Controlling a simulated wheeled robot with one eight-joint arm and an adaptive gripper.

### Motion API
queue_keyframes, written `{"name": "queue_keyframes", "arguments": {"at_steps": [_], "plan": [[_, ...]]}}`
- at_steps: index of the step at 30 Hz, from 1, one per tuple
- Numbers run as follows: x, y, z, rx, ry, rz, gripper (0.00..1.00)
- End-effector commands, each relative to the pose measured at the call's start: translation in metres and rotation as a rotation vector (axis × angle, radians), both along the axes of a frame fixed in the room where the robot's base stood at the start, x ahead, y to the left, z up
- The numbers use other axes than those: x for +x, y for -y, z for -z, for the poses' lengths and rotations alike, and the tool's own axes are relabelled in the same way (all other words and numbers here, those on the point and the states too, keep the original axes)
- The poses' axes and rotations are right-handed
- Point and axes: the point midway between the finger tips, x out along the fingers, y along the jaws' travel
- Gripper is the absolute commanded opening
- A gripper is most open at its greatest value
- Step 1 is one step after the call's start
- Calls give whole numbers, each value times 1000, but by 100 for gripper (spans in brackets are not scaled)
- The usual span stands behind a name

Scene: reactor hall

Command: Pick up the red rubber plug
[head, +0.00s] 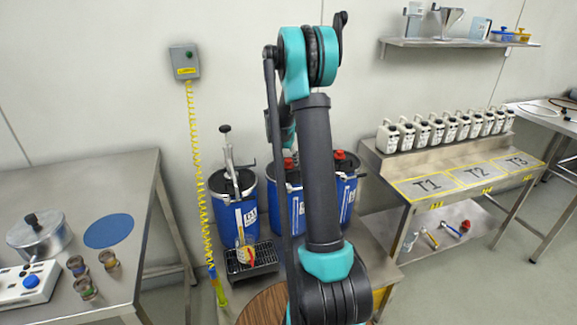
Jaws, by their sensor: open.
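Two red pieces sit on top of blue drums at the back of the steel bench: one (289,164) left of my arm, on the middle drum (295,205), and one (340,158) just right of it, on the right drum (347,195). Either could be the red rubber plug; I cannot tell which, as both are small and my arm covers part of the drums. My arm rises through the middle of the picture and bends away at the top. My gripper is not visible; my arm hides that area.
The left blue drum (225,212) carries a hand pump (230,155). A bench with several white canisters (430,131) stands right.

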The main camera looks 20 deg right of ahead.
Motion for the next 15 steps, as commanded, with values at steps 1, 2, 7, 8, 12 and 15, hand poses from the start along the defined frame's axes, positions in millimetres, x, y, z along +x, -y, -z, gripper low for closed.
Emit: {"name": "queue_keyframes", "arguments": {"at_steps": [1,2,7,8,12,15], "plan": [[0,0,0,0,0,0,52],[0,0,0,0,0,0,52],[0,0,0,0,0,0,35],[0,0,0,0,0,0,31],[0,0,0,0,0,0,14],[0,0,0,0,0,0,3]]}}
